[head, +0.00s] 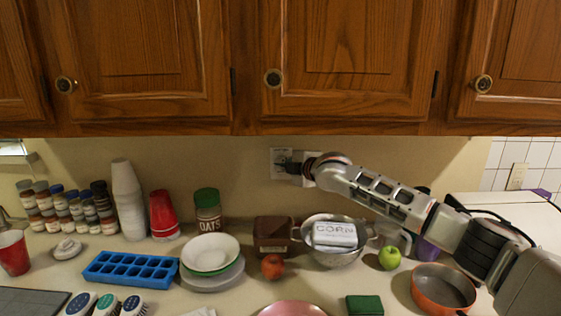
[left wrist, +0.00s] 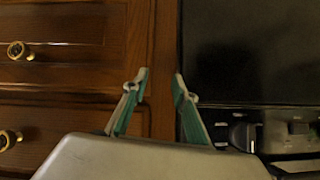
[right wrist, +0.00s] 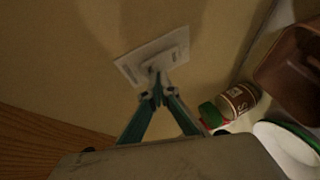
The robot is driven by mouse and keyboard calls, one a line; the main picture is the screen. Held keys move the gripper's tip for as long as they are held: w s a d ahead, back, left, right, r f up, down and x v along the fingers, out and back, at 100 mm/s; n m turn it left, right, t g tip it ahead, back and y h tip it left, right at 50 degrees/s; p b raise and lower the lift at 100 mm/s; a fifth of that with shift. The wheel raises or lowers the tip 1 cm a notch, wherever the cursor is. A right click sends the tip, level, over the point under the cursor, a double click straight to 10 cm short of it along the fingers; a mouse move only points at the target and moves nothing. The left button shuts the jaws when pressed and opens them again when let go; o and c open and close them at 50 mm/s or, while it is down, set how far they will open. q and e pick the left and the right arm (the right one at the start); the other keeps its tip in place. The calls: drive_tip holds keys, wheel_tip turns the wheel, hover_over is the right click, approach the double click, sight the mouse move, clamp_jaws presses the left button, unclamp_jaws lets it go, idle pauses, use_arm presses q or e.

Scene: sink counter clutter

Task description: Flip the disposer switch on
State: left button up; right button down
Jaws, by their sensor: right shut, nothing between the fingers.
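The switch plate (head: 280,157) is a white plate on the beige wall under the cabinets. In the right wrist view the plate (right wrist: 131,68) is tilted in the picture, with a raised switch part (right wrist: 178,53) in its middle. My right gripper (head: 291,167) is shut and empty, its fingertips in front of the plate. In the right wrist view the tips (right wrist: 157,84) overlap the switch area; I cannot tell whether they touch it, and they hide part of it. My left gripper (left wrist: 161,76) is open and empty, in front of wooden drawers and a dark appliance.
Wooden cabinets (head: 345,100) hang just above my right arm. Below it stand a colander (head: 335,258) holding a corn package (head: 334,235), a brown container (head: 272,242), an oats jar (head: 208,214) and bowls (head: 210,253). An orange pan (head: 443,288) is at right.

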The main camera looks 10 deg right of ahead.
drive_tip(key=shift+w, duration=0.35)
idle(0.4)
drive_tip(key=shift+s, duration=0.15)
drive_tip(key=shift+s+a, duration=0.1)
drive_tip(key=shift+s, duration=0.55)
drive_tip(key=shift+s+f, duration=0.1)
drive_tip(key=s, duration=0.3)
drive_tip(key=s+a, duration=0.1)
drive_tip(key=shift+s+f, duration=0.25)
drive_tip(key=shift+s, duration=0.1)
